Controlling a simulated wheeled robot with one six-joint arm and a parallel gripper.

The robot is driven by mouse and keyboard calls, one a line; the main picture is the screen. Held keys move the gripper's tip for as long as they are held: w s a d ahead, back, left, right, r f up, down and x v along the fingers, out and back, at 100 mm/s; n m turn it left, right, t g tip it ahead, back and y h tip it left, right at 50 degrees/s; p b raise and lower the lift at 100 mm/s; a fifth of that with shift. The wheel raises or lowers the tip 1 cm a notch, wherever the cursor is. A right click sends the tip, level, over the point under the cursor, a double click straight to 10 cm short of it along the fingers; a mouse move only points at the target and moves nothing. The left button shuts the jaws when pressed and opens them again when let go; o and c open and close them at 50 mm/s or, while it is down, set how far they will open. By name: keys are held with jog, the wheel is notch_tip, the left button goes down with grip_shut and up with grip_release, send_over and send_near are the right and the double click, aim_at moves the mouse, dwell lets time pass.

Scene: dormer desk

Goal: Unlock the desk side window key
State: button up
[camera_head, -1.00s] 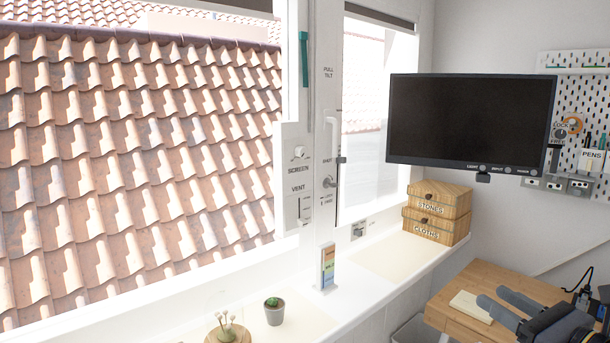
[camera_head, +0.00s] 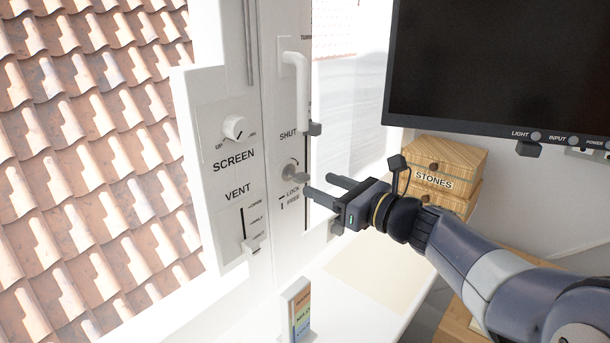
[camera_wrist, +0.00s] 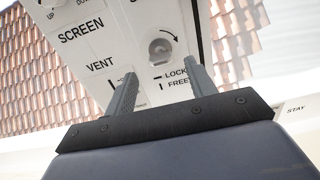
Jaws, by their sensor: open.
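My gripper (camera_head: 318,185) is open and empty, just in front of and to the right of the key. In the wrist view my gripper (camera_wrist: 162,75) has its fingers spread, with the key beyond and between the tips, seemingly apart from them.
The white window handle (camera_head: 297,90) stands above the lock. The SCREEN knob (camera_head: 235,127) and VENT slider (camera_head: 251,244) are to the left. A coloured card stand (camera_head: 296,310) is on the sill below. The monitor (camera_head: 490,70) and STONES box (camera_head: 440,165) are at the right.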

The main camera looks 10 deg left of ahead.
aim_at(308, 179)
jog(key=x, duration=0.6)
jog(key=shift+w+a+p, duration=0.2)
jog(key=shift+a+p, duration=0.1)
jog(key=shift+p, duration=0.05)
jog(key=c, duration=1)
